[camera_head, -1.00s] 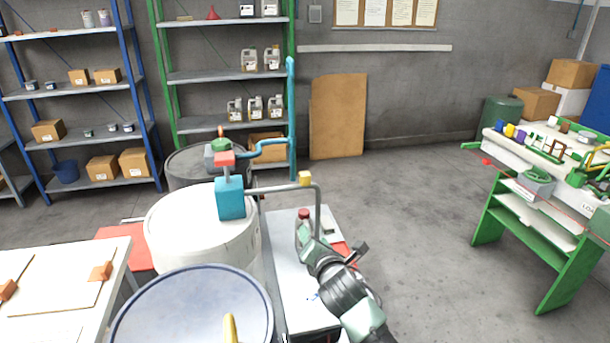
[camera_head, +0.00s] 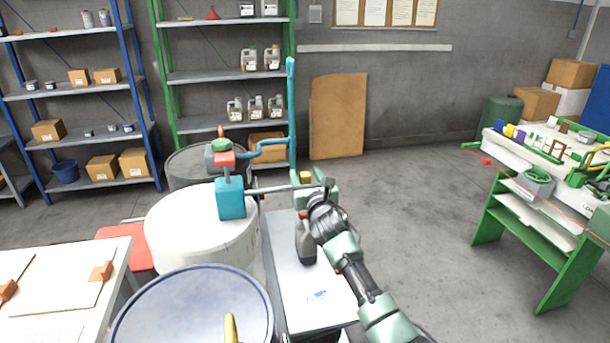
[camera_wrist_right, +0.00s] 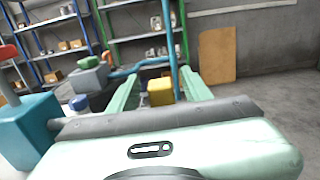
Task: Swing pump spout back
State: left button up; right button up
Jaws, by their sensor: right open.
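The pump (camera_head: 231,198) is a blue block with a red top on the white drum (camera_head: 190,235). Its grey spout (camera_head: 275,190) points right, over the small metal table. A yellow block (camera_head: 306,176) sits on the spout near its outer end; the downturned tip is mostly hidden behind my gripper. My right gripper (camera_head: 315,188) is open at the spout's outer end. In the right wrist view the yellow block (camera_wrist_right: 161,92) lies between the two pale green fingers (camera_wrist_right: 160,92); I cannot tell whether they touch it. My left gripper is not in view.
A dark bottle with a red cap (camera_head: 306,243) stands on the metal table (camera_head: 320,290) below the spout. A blue-rimmed drum (camera_head: 190,310) is in front of the white drum. A teal upright pipe (camera_head: 291,110) stands behind.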

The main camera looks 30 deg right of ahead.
jog(key=shift+w+d, duration=0.1)
jog(key=shift+w, duration=0.25)
jog(key=shift+c, duration=0.3)
grip_shut()
dwell(1.0)
